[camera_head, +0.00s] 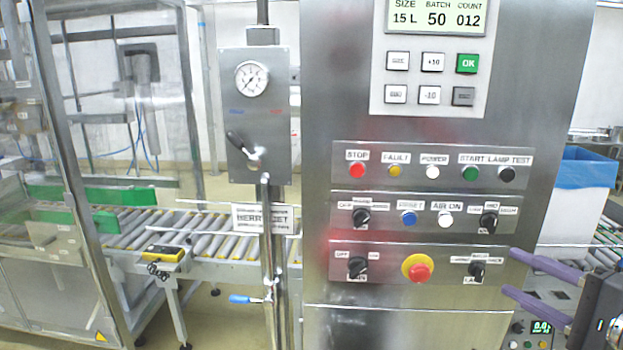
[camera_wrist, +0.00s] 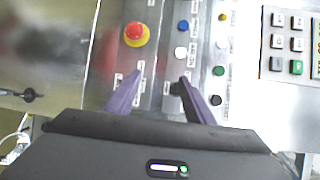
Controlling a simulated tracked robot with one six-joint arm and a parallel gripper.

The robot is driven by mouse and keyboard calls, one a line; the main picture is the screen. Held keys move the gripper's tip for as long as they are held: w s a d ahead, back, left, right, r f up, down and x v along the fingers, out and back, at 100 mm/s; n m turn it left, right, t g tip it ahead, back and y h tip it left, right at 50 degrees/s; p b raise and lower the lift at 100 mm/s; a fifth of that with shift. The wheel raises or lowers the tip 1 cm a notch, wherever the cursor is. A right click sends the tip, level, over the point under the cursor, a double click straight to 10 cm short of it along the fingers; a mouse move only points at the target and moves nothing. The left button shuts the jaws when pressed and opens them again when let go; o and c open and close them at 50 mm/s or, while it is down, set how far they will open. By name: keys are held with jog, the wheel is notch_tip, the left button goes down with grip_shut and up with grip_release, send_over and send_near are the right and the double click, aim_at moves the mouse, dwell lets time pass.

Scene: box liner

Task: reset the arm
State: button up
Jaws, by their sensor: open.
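My gripper (camera_head: 512,273) is at the lower right in the head view, in front of the steel control panel (camera_head: 320,120). Its two purple fingers are apart with nothing between them. In the wrist view my gripper (camera_wrist: 160,84) also shows open, the fingers pointing at the panel near a black selector knob (camera_wrist: 176,89). In the head view, the nearest control is the lower right black selector knob (camera_head: 478,270), just left of the fingertips. I cannot tell whether a finger touches the panel.
The panel carries a red emergency stop (camera_head: 420,268) on a yellow base, several push buttons, and a keypad with a display (camera_head: 436,17). A gauge box (camera_head: 254,115) and a roller conveyor (camera_head: 150,232) stand left. A blue-lined box (camera_head: 585,185) stands right.

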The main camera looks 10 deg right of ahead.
jog(key=w+a+f+n+g+y, duration=0.25)
jog(key=a+f, duration=0.25)
jog(key=a, duration=0.4)
jog(key=w+a+f+n+g+y, duration=0.1)
jog(key=w+a+f+g, duration=0.3)
jog(key=a, duration=0.6)
jog(key=s+a+f+n+g+h, duration=0.3)
jog(key=s+a+n+h, duration=0.4)
jog(key=s+a+n, duration=0.3)
jog(key=shift+s+a+f+n+g, duration=0.2)
jog(key=shift+s+a+n+g, duration=0.25)
jog(key=shift+s+n, duration=0.8)
jog(key=shift+w+d, duration=0.15)
jog(key=shift+d, duration=0.05)
